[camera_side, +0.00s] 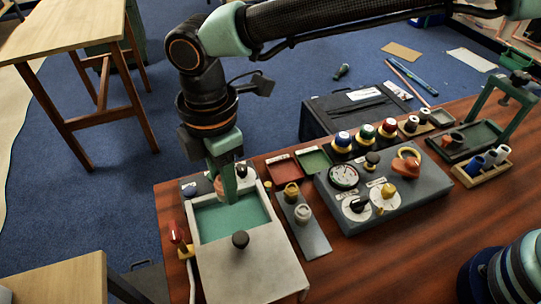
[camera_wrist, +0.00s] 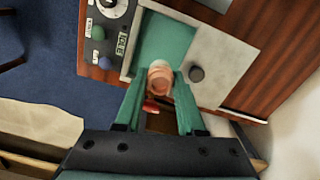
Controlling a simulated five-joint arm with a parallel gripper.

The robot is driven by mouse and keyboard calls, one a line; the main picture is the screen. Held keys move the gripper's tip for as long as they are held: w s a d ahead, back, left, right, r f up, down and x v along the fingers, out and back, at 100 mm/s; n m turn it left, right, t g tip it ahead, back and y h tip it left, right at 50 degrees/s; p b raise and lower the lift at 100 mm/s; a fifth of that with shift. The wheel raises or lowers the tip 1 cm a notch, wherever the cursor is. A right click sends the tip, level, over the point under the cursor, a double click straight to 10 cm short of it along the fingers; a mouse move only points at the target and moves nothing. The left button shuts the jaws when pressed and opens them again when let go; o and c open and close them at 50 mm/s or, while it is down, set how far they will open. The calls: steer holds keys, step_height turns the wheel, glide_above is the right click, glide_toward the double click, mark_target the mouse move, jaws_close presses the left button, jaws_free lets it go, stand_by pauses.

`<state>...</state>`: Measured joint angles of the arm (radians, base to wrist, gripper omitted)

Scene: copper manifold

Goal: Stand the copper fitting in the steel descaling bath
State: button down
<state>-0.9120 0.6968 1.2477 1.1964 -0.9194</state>
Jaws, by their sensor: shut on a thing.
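The copper fitting (camera_wrist: 160,78) is between my gripper's green fingertips in the wrist view, and its round end faces the camera. In the side view my gripper (camera_side: 229,190) points down over the back part of the steel descaling bath (camera_side: 245,268); the fitting (camera_side: 219,187) shows only as a small copper patch beside the fingers. The bath is a pale box with a green-blue opening (camera_side: 232,218), also in the wrist view (camera_wrist: 165,42). A plate with a black knob (camera_side: 240,239) covers its front part. I cannot tell whether the fitting touches the bath.
A red-handled lever (camera_side: 175,232) stands left of the bath. A strip with brass and pale fittings (camera_side: 302,213) lies to its right, beside a grey control panel (camera_side: 385,190) with dials and knobs. Red and green trays (camera_side: 283,168) sit behind. A green frame (camera_side: 497,110) stands far right.

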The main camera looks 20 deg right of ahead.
mark_target(234, 231)
step_height(234, 231, down, 12)
steer(key=shift+r, duration=0.2)
steer(key=shift+f, duration=0.1)
stand_by(0.3)
steer(key=c, duration=0.8)
jaws_free()
